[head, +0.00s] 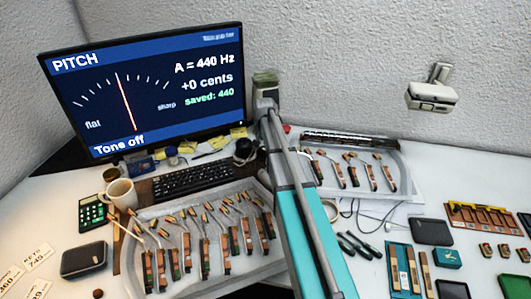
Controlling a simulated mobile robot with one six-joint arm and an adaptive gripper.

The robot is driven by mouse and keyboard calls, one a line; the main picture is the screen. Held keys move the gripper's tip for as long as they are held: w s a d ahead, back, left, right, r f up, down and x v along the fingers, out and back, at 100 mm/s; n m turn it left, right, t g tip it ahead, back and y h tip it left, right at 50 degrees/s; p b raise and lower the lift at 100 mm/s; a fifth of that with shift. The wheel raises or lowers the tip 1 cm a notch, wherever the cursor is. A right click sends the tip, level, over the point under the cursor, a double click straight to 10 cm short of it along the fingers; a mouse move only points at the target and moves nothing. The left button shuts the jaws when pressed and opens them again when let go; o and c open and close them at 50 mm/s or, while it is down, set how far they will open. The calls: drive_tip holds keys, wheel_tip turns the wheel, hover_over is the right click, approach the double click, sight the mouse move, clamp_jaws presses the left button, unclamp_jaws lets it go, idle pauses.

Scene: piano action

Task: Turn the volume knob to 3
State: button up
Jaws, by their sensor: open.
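No knob marked as volume can be made out in the head view. A small dark blue round thing (171,151) sits below the monitor, and a dark rounded thing (244,149) sits right of the keyboard; I cannot tell whether either is a knob. The monitor (150,90) shows a pitch dial, "A = 440 Hz", "+0 cents", "saved: 440" and "Tone off". No volume number is readable. My teal and grey arm rises through the middle of the view and hides part of the desk. My gripper is not visible.
A keyboard (190,179), a cream mug (121,193) and a calculator (93,214) stand left. A tray (146,213) of piano action parts lies in front, with a second rack (405,178) behind at right. A black box (431,231) and more parts cover the right side.

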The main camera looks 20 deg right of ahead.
drive_tip(key=shift+f, duration=0.25)
drive_tip(key=c, duration=0.9)
drive_tip(key=shift+n, duration=1)
